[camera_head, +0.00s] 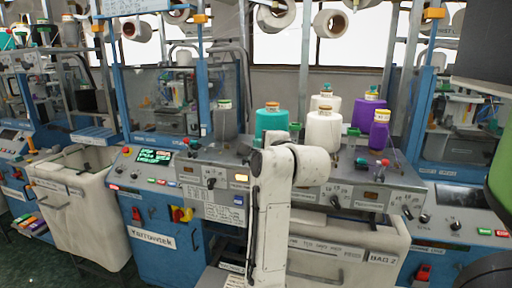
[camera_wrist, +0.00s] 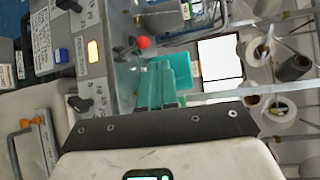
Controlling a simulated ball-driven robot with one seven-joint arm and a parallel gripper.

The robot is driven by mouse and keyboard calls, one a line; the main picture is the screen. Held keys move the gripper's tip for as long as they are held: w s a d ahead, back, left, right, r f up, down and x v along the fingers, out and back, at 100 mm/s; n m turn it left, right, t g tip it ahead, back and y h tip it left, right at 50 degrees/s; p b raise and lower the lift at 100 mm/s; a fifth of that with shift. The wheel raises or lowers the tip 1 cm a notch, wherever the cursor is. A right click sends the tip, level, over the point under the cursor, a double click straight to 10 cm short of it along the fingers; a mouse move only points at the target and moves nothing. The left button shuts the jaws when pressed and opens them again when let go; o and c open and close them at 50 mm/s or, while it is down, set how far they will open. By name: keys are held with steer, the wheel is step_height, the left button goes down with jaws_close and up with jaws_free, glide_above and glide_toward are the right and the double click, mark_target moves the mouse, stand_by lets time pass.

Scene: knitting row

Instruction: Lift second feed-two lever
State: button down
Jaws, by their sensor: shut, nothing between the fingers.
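Dark levers or knobs sit along the grey panel (camera_head: 205,165) of the middle machine. One dark lever (camera_head: 210,183) is left of a lit orange window (camera_head: 241,178). In the wrist view another dark lever (camera_wrist: 78,103) lies below the lit orange window (camera_wrist: 93,50). I cannot read which is the second feed-two lever. A red ball knob (camera_wrist: 142,42) stands on the panel's edge; a red knob (camera_head: 187,141) shows in the head view. My gripper (camera_wrist: 160,72) has teal fingers, shut and empty, apart from that dark lever. My pale arm hides it in the head view.
Teal (camera_head: 271,122), white (camera_head: 323,132) and purple (camera_head: 379,134) yarn cones stand behind the panel. A pale bin (camera_head: 85,195) stands at the left. Metal posts and blue frames rise behind. A dark screen and green shape crowd the right edge.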

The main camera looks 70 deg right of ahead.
steer(key=r+v, duration=0.1)
steer(key=v, duration=0.5)
steer(key=shift+s+b, duration=0.2)
steer(key=shift+b, duration=0.1)
steer(key=shift+a+r, duration=0.1)
